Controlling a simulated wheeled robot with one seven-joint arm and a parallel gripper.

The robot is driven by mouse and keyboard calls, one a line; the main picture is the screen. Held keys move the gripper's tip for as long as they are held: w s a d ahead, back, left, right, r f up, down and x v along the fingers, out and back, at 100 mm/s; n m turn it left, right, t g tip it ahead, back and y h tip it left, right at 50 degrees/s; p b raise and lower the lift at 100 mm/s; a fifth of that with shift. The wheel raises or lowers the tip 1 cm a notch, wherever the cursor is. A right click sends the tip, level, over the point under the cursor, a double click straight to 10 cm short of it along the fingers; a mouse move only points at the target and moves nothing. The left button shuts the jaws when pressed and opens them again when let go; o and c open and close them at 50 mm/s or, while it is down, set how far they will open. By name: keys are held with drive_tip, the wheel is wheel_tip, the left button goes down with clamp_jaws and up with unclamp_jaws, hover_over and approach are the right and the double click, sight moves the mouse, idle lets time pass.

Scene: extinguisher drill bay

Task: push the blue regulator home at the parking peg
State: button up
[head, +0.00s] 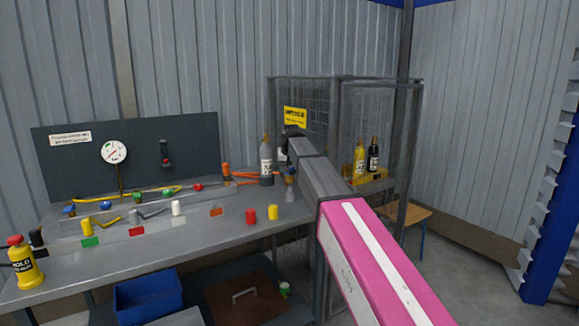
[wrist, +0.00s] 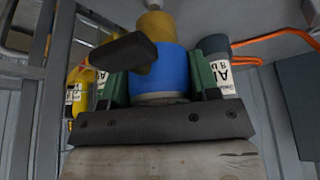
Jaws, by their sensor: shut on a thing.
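The blue regulator (wrist: 160,72) is between the green-padded fingers of my gripper (wrist: 160,78) in the wrist view, with the pads against its sides. Its brass-coloured end (wrist: 155,24) points away from my palm, and a dark handle-like part crosses in front of it. In the head view a small bit of the regulator (head: 290,178) shows below the end of my arm, over the bench's right end. A small grey upright piece (head: 290,194), perhaps the parking peg, stands just below it. I cannot tell how far the regulator is seated; the contact is too small to see.
A grey bottle (head: 266,162) stands close left of my gripper, with orange hoses (head: 240,177) beyond. Red (head: 251,216) and yellow (head: 272,212) caps sit on the bench nearby. A mesh cage (head: 345,110) with yellow and black bottles stands behind and right.

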sight(290, 181)
drive_tip(key=shift+f, duration=0.55)
drive_tip(key=shift+f, duration=2.25)
idle(2.0)
drive_tip(key=o, duration=1)
